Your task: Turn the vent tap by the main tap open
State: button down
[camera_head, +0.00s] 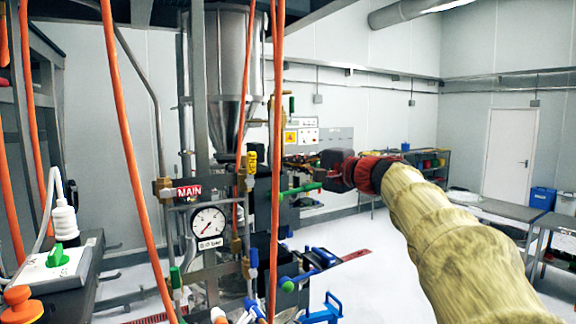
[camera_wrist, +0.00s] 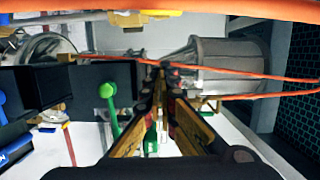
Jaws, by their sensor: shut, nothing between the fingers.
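A red MAIN sign (camera_head: 188,191) is fixed above a round gauge (camera_head: 208,222) in the head view. A yellow lever (camera_head: 251,161) stands upright to the right of the sign. A green lever (camera_head: 300,189) reaches right, just below my gripper (camera_head: 303,160); a green lever (camera_wrist: 109,105) also shows left of my fingers in the wrist view. My gripper (camera_wrist: 163,72) is shut and empty, its fingertips close to the pipework. Which tap is the vent tap I cannot tell. I cannot tell whether the fingertips touch anything.
Orange hoses (camera_head: 275,120) hang in front of the pipes, and one crosses the wrist view (camera_wrist: 240,77). A steel hopper (camera_head: 222,60) stands above. Blue levers (camera_head: 253,257) and an upright green lever (camera_head: 175,278) are lower down.

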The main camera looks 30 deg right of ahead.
aim_at(251, 170)
jog(key=a+v, duration=0.1)
jog(key=v, duration=0.8)
jog(key=w+a+p, duration=0.2)
jog(key=w+a, duration=0.4)
jog(key=w, duration=0.3)
jog(key=shift+w+a+m, duration=0.3)
jog(key=shift+a+m, duration=0.1)
